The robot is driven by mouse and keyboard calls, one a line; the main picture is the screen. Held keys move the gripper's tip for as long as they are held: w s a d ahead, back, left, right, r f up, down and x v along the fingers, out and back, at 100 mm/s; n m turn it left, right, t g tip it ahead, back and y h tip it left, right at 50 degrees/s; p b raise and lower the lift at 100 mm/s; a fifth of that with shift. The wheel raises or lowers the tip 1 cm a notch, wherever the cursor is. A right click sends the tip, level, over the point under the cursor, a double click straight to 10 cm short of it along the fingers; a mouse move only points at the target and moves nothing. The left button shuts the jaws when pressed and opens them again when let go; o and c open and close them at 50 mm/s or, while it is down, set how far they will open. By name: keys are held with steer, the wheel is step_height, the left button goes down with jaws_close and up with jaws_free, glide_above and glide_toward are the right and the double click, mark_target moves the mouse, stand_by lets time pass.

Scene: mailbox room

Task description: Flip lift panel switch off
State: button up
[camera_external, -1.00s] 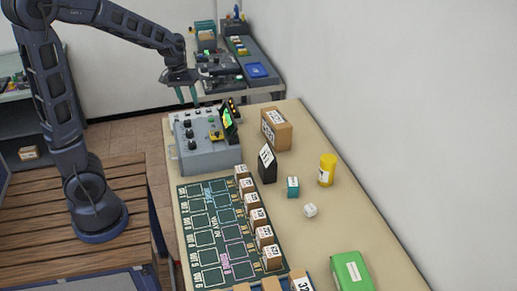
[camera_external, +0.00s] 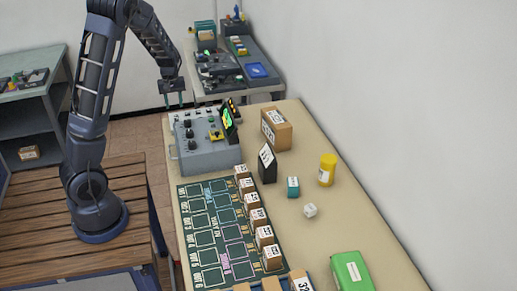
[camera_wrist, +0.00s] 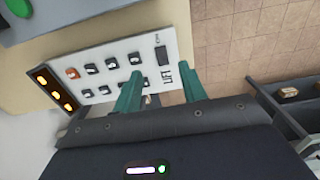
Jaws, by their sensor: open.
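The lift panel (camera_wrist: 120,66) is a white plate marked LIFT in the wrist view. It carries two rows of small dark switches (camera_wrist: 111,63), one orange-red button (camera_wrist: 72,73) and a dark slot-like part (camera_wrist: 162,55) near the lettering. Which way each switch lever points is too small to tell. My gripper (camera_wrist: 161,92) is open and empty, its teal fingers over the LIFT end of the panel and hiding part of its edge. In the external view my gripper (camera_external: 175,104) points down at the far left end of the bench, beyond the grey control box (camera_external: 208,156).
A dark strip with orange lights (camera_wrist: 55,89) borders the panel. The grey box has black knobs and a yellow part (camera_external: 216,134), with a lit green screen (camera_external: 227,118) beside it. Cardboard boxes (camera_external: 277,129) and a yellow bottle (camera_external: 327,170) stand on the bench.

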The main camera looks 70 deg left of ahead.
mark_target(177, 119)
step_height(177, 119, down, 9)
steer(key=shift+f, duration=0.1)
stand_by(0.3)
steer(key=shift+c, duration=0.4)
jaws_close()
steer(key=shift+a+r+h, duration=0.15)
steer(key=shift+a+h, duration=0.05)
steer(key=shift+h, duration=0.5)
steer(key=shift+a+r+h, duration=0.1)
steer(key=shift+a+h, duration=0.1)
steer(key=shift+h, duration=0.5)
steer(key=shift+o, duration=0.4)
jaws_free()
